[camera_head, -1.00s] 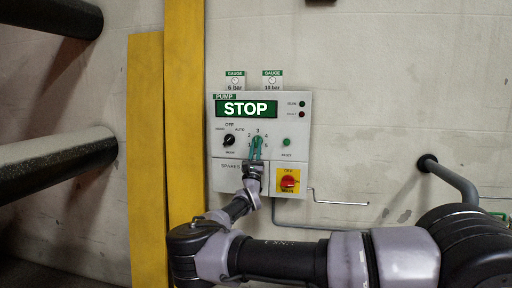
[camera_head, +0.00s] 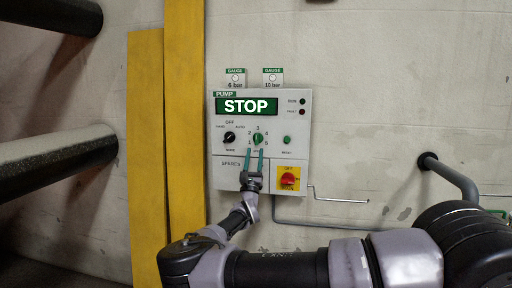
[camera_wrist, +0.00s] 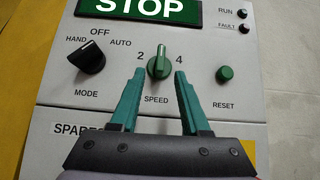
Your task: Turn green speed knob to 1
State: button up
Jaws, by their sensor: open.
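The green speed knob (camera_head: 258,138) sits on the pump panel, above the SPEED label. In the wrist view the knob (camera_wrist: 158,61) has its grip bar close to upright, toward the top of its dial. Marks 2 and 4 show on either side; the lower marks are hidden behind the fingers there. My gripper (camera_head: 255,152) is open, with its teal fingers just below the knob. In the wrist view my gripper (camera_wrist: 159,75) has one fingertip to each side of the knob's lower part, with gaps; nothing is held.
The pump panel (camera_head: 217,175) has a black mode knob (camera_head: 229,140) to the left, a green reset button (camera_head: 287,140) to the right and a red switch (camera_head: 288,179) below. The display (camera_head: 247,106) reads STOP. Yellow boards (camera_head: 185,120) stand at the left.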

jog(key=v, duration=0.5)
jog(key=d+r+m+g+h, duration=0.2)
jog(key=d+m+g+h, duration=0.5)
jog(key=d+m+h, duration=0.5)
jog(key=s+d+f+m+g+y, duration=0.1)
jog(key=s+d+m+g, duration=0.4)
jog(key=d, duration=0.3)
jog(key=s+d+f+m+g+y, duration=0.1)
jog(key=s+d+m+g, duration=0.2)
jog(key=d+m+g, duration=0.35)
jog(key=s+d+f+m+g, duration=0.2)
jog(key=s+d+m+g, duration=0.1)
jog(key=d+g, duration=0.55)
jog(key=s+a+r+m+t+y, duration=0.3)
jog(key=s+r+m+y, duration=0.3)
jog(key=s+r, duration=0.5)
jog(key=s+a+r+m+t+y, duration=0.4)
jog(key=s+a+r+m+y, duration=0.2)
jog(key=s+r+y, duration=0.4)
jog(key=s+r, duration=0.2)
jog(key=s, duration=0.2)
jog(key=shift+s+a+r+t+y, duration=0.2)
jog(key=shift+s+a+t+y, duration=0.05)
jog(key=shift+a+t+y, duration=0.1)
